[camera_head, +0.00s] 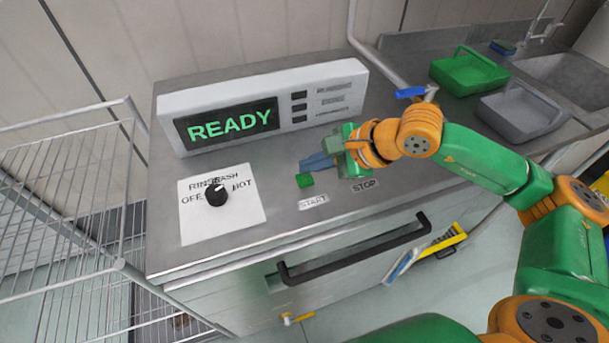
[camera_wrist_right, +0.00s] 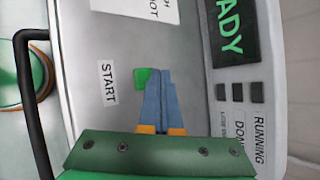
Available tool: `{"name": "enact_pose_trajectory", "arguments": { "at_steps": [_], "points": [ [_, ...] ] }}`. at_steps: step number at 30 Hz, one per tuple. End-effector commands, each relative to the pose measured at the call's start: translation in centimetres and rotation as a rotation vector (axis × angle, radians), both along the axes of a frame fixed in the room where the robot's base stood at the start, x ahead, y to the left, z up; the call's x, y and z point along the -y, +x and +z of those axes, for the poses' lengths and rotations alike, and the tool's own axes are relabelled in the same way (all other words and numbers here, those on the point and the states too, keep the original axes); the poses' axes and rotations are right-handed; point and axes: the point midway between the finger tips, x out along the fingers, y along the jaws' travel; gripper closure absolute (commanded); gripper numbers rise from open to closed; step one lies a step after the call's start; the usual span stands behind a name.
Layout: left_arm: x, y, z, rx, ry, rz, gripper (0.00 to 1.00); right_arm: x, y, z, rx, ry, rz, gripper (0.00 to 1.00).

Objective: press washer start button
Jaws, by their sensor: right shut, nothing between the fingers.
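The washer's top panel (camera_head: 235,235) carries a small green start button (camera_head: 305,181), just above the START label (camera_head: 313,202). The button also shows in the right wrist view (camera_wrist_right: 142,78), beside my fingertips. My right gripper (camera_head: 304,164) is shut and empty, its blue-grey fingers close together near the button. I cannot tell whether they touch it. The fingers in the right wrist view (camera_wrist_right: 160,74) cover the button's edge. The STOP label (camera_head: 364,185) lies to the right; no stop button shows, and the gripper may hide it. My left gripper is out of view.
A white console (camera_head: 262,100) with a green READY display (camera_head: 228,125) stands behind. A black dial (camera_head: 215,195) sits left of the button. A black handle (camera_head: 355,256) runs along the washer front. A wire rack (camera_head: 65,215) stands left; green (camera_head: 470,74) and grey (camera_head: 520,112) baskets are right.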

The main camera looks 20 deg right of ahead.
Motion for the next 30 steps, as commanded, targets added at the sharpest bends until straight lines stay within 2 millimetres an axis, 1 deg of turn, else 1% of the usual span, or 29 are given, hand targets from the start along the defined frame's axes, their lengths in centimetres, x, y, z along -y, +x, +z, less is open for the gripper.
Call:
{"name": "enact_pose_trajectory", "arguments": {
  "at_steps": [24, 30],
  "points": [
    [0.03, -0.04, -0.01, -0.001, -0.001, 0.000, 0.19, 0.00, 0.00, -0.02, 0.000, 0.000, 0.000, 1.00],
    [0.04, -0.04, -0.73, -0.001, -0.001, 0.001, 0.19, -0.01, 0.01, -0.51, 0.001, 0.001, 0.000, 1.00]
  ]
}}
